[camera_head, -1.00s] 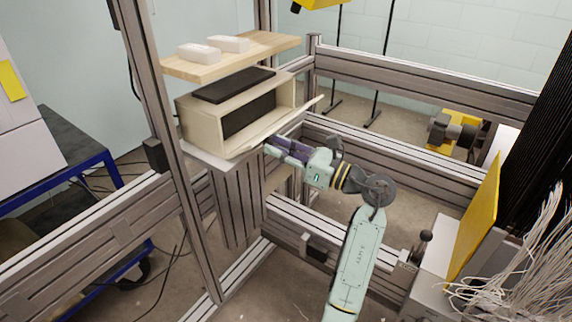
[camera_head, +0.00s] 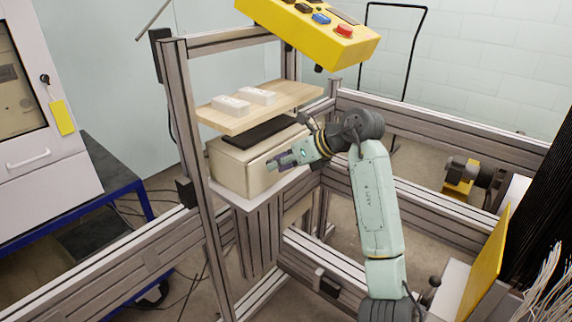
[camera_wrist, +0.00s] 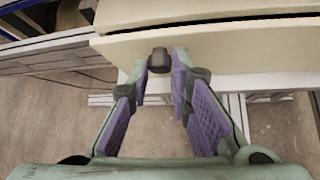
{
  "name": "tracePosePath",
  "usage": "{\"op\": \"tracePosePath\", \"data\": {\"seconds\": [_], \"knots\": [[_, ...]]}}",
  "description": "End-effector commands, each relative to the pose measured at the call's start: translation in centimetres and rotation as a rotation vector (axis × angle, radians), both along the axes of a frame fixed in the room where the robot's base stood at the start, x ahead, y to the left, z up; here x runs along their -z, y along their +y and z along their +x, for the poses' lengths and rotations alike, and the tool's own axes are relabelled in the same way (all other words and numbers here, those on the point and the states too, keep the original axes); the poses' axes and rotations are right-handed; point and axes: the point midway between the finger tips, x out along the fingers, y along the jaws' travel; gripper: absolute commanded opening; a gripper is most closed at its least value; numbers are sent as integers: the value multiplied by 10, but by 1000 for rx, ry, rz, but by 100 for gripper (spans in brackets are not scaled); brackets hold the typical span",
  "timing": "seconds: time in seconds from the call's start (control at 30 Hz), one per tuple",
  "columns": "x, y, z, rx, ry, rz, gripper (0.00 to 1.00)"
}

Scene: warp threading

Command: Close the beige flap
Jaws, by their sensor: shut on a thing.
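The beige box (camera_head: 226,168) stands on a small shelf on the metal frame. Its beige flap (camera_head: 252,178) is up against the box front and covers the dark opening. In the wrist view the flap (camera_wrist: 240,50) fills the top, with a thin seam along its upper edge. My gripper (camera_head: 270,163) is at the flap's outer face. In the wrist view my gripper (camera_wrist: 159,72) has its purple-padded fingers on either side of a black knob (camera_wrist: 159,58) on the flap and is shut on it. Whether a small gap is left at the flap's edge is hard to tell.
A wooden shelf (camera_head: 290,92) with two white blocks (camera_head: 244,101) hangs just above the box. A black pad (camera_head: 262,132) lies on the box top. Metal frame posts (camera_head: 190,130) stand left of it. A yellow control box (camera_head: 310,30) hangs above.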

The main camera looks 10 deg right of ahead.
Motion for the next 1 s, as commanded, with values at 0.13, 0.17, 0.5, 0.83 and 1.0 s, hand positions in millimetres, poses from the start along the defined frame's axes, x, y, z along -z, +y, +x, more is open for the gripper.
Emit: {"op": "tracePosePath", "data": {"seconds": [0.13,0.17,0.5,0.83,1.0], "knots": [[-4,4,5,0,41,-34,0],[-4,4,6,0,47,-39,0],[-4,7,9,1,73,-57,0],[-5,7,9,0,71,-57,23],[-5,7,9,0,72,-56,35]]}}
